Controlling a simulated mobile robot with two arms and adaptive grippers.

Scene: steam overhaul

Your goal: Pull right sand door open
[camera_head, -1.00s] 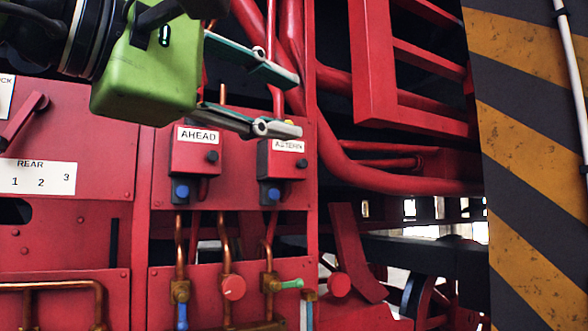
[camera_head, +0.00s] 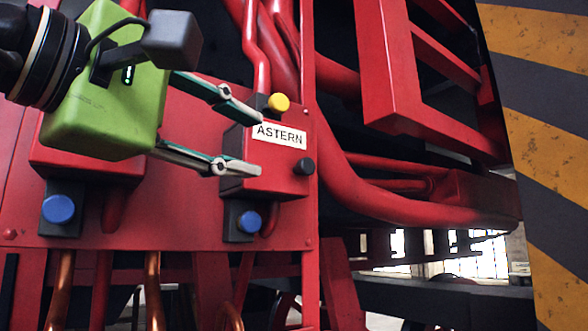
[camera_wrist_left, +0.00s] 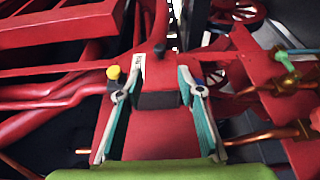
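A red box labelled ASTERN (camera_head: 272,178) is mounted on the red panel, with a black knob (camera_head: 303,166) on its right side. I take it to be the right sand door's housing, and no open gap shows in it. My left gripper (camera_head: 261,146), with a green body, comes in from the left. Its two fingers are apart, at the box's left part, one higher and one lower. In the left wrist view the fingers (camera_wrist_left: 160,72) stand either side of the red box (camera_wrist_left: 158,65) with nothing clamped. Whether they touch it I cannot tell. My right gripper is not in view.
A yellow knob (camera_head: 279,103) sits just above the label, close to the upper finger. Blue knobs (camera_head: 249,221) and copper pipes (camera_head: 153,290) lie below. Thick red pipes (camera_head: 400,205) and a red frame (camera_head: 390,80) stand right of the panel.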

